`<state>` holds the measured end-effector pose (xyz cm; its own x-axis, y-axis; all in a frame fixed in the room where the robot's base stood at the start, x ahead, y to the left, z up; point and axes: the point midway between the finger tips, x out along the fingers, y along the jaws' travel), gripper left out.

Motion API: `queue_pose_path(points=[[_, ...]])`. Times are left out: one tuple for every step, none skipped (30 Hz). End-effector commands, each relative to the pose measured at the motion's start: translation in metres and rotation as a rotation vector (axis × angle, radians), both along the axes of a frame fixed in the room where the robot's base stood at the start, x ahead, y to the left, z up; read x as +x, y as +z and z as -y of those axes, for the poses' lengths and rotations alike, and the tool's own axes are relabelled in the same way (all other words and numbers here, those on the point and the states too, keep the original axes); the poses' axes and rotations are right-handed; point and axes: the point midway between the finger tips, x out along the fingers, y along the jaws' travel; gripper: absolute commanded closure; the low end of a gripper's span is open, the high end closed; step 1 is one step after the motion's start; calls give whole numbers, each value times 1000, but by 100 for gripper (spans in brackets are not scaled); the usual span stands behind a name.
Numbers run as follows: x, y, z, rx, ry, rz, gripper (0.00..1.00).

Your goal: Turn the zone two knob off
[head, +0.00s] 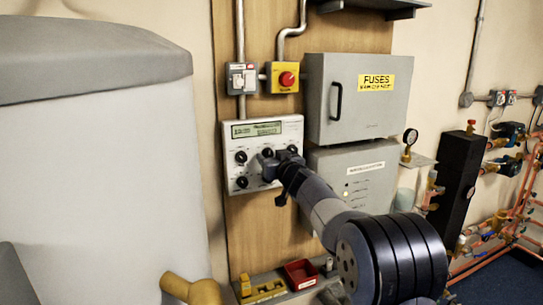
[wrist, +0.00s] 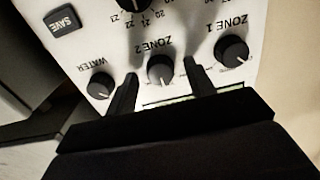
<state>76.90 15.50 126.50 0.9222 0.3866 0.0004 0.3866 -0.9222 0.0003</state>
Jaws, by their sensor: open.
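The zone two knob (wrist: 161,70) is a round black knob with a pale pointer mark, under an upside-down ZONE 2 label in the wrist view. My gripper (wrist: 160,67) is open, with one finger on each side of this knob. A gap shows between the knob and each finger, and I cannot tell whether either touches it. In the head view my gripper (head: 276,163) is at the front of the pale control panel (head: 254,188) and hides some of its lower knobs.
The zone one knob (wrist: 232,50) sits to the right in the wrist view, and the water knob (wrist: 100,85) to the left. A larger dial (wrist: 132,4) and the SAVE button (wrist: 63,20) are higher. A grey fuse box (head: 357,115) stands right of the panel.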

Motion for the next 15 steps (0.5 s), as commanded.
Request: queue_pose_path(points=[[2, 0, -1, 0, 0, -1, 49], [2, -1, -1, 0, 0, -1, 49], [3, -1, -1, 0, 0, -1, 49], [3, 0, -1, 0, 0, -1, 49], [3, 0, -1, 0, 0, 0, 49], [3, 0, -1, 0, 0, 0, 49], [3, 0, -1, 0, -1, 0, 49], [3, -1, -1, 0, 0, 0, 49], [3, -1, -1, 0, -1, 0, 49], [3, -1, -1, 0, -1, 0, 49], [3, -1, -1, 0, -1, -1, 51], [3, -1, -1, 0, -1, -1, 54], [3, -1, -1, 0, -1, -1, 57], [3, -1, -1, 0, -1, -1, 59], [3, -1, -1, 0, -1, -1, 63]])
